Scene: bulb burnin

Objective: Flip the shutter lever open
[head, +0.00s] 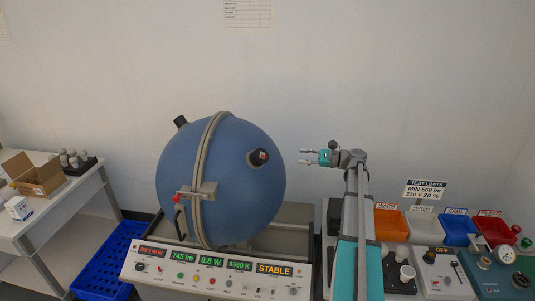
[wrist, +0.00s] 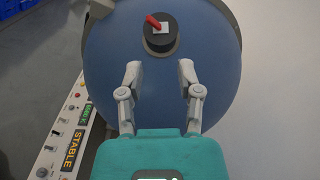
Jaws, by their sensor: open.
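The large blue sphere (head: 190,165) stands closed on its bench. A black round port (head: 257,160) sticks out of its right side. A small red lever (wrist: 153,21) lies on a pale plate on the port's face in the wrist view, slanting up and left. In the head view the lever shows as a small red spot (head: 263,155). My gripper (head: 304,156) is open and empty, right of the port and apart from it. In the wrist view my two fingers (wrist: 160,70) are spread, with the port beyond and between them.
The control panel (head: 215,276) below the sphere reads 745 lm, 8.8 W and STABLE. Another red-tipped handle (head: 177,198) sits at the sphere's front left. Coloured bins (head: 391,224) and a tester (head: 442,272) stand at right. The space between gripper and port is clear.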

